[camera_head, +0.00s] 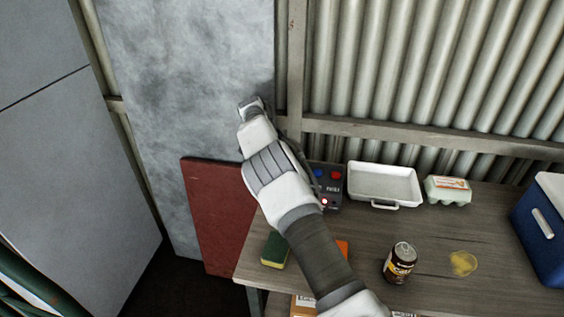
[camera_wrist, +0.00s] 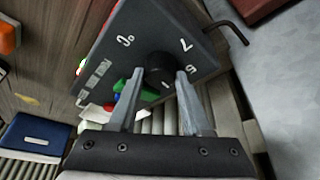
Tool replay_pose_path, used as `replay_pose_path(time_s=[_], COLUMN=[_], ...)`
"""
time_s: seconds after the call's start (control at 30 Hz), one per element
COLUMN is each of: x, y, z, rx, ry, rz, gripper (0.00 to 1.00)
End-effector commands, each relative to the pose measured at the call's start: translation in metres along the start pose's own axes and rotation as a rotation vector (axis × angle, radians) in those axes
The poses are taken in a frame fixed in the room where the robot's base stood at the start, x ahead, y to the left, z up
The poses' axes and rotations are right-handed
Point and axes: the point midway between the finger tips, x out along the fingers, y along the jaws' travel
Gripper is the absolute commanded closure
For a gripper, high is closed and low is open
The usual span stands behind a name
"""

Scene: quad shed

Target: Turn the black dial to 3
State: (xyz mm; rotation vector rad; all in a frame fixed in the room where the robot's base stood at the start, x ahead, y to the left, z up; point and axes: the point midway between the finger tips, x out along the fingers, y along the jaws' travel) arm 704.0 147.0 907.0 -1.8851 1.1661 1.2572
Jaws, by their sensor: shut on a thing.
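The black dial (camera_wrist: 160,64) sits on the face of a dark grey control box (camera_wrist: 112,48) in the wrist view. White numerals are printed around it; a 7 is at its upper right, and a curved numeral, perhaps a 3, is at its upper left. A short white mark shows at the dial's lower edge; I cannot tell if it is the pointer. My gripper (camera_wrist: 160,76) has one finger on each side of the dial and is shut on it. In the head view, my arm hides the dial and the fingers, but part of the control box (camera_head: 336,186) shows.
The box has blue and red buttons and a lit red light. On the wooden table (camera_head: 340,222) are a white tray (camera_head: 384,184), an egg carton (camera_head: 448,190), a dark can (camera_head: 400,262), a sponge (camera_head: 274,250) and a blue cooler (camera_head: 540,238). A red board (camera_head: 214,212) leans at the left.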

Motion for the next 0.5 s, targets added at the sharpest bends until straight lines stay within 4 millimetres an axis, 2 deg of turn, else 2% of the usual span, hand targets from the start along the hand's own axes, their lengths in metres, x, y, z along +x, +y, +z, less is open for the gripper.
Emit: replay_pose_path(time_s=[0.5], x=[0.0013], y=[-0.0001], z=[0.001], rx=[0.106], ry=[-0.004], rz=[0.046], gripper=[1.0])
